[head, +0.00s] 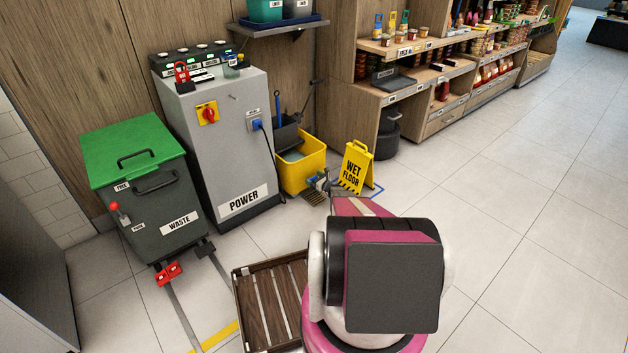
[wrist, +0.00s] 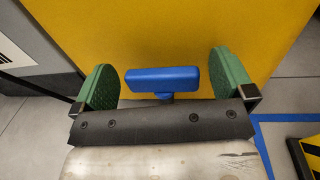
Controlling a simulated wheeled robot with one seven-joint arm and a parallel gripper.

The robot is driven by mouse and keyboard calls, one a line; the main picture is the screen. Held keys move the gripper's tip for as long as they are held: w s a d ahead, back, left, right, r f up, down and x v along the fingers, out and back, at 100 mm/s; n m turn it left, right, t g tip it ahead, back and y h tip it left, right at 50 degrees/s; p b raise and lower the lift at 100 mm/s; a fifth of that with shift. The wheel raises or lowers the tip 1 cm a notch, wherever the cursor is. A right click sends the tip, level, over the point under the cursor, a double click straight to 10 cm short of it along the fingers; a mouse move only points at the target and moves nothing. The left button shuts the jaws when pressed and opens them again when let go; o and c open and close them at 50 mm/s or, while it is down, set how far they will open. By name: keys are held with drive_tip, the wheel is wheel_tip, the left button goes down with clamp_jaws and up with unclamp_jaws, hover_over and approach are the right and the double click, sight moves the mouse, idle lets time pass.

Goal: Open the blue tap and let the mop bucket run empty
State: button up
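The yellow mop bucket (head: 303,173) stands on the floor right of the grey power cabinet, with greyish water inside. The bucket's yellow wall (wrist: 170,30) fills much of the wrist view. The blue tap (wrist: 162,80) has a bar-shaped handle lying crosswise in front of that wall. My gripper (wrist: 163,68) is open, with one green finger pad on each side of the tap handle and a gap at both ends. The gripper also shows low at the bucket's front in the head view (head: 321,184). The tap's outlet is hidden.
A yellow wet floor sign (head: 355,166) stands just right of my gripper. The grey power cabinet (head: 222,140) and green-lidded waste bin (head: 147,190) stand left. A wooden slatted crate (head: 262,312) lies on the floor beside my base. Floor at right is clear.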

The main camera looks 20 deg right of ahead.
drive_tip(key=c, duration=0.8)
idle(0.6)
drive_tip(key=o, duration=0.9)
drive_tip(key=shift+c, duration=0.2)
drive_tip(key=v, duration=1.1)
